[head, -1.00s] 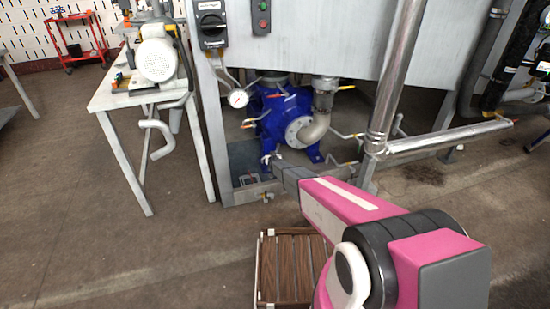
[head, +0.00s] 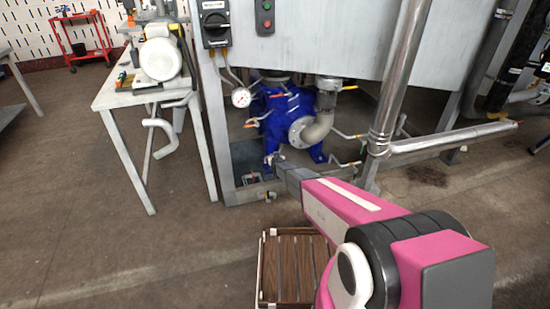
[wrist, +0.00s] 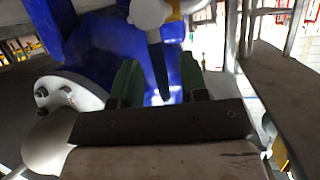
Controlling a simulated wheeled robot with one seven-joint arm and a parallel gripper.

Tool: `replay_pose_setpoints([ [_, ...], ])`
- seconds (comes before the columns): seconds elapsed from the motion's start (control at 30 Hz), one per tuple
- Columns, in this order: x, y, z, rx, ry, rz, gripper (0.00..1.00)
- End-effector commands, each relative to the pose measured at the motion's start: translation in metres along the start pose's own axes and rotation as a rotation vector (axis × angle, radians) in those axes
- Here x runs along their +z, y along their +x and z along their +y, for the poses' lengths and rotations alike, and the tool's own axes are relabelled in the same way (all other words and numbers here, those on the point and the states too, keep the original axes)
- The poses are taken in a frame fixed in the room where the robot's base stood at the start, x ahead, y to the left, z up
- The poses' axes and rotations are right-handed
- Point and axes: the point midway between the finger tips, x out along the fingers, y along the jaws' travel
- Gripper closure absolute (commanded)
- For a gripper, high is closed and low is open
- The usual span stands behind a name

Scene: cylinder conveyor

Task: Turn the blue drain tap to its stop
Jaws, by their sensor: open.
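In the wrist view a dark blue lever (wrist: 158,66), apparently the drain tap's handle, hangs down from a pale valve body (wrist: 150,14). My gripper (wrist: 159,82) is open, with its two green fingers on either side of the lever. A gap shows on both sides of the lever, so I see no contact. In the head view my gripper (head: 273,160) is low in front of the blue pump (head: 283,118) under the steel tank. The tap cannot be made out clearly there.
A pipe flange (wrist: 72,94) is close to the left of my fingers. A steel frame leg (head: 212,135) and a white workbench (head: 118,94) stand to the left. A slatted wooden crate (head: 290,262) is on the floor below my arm. A diagonal steel pipe (head: 400,70) is to the right.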

Motion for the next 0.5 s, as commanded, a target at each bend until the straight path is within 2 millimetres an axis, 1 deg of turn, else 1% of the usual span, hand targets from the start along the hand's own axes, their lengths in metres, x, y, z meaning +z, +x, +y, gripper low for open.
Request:
replay_pose_setpoints([
  [0.03,-0.001,-0.013,0.000,0.000,0.000,0.000,0.60],
  [0.3,0.000,-0.065,0.001,0.000,0.002,-0.001,0.60],
  [0.4,0.000,-0.077,0.001,0.000,0.002,-0.001,0.60],
  [0.5,0.000,-0.084,0.001,0.000,0.003,-0.001,0.60],
])
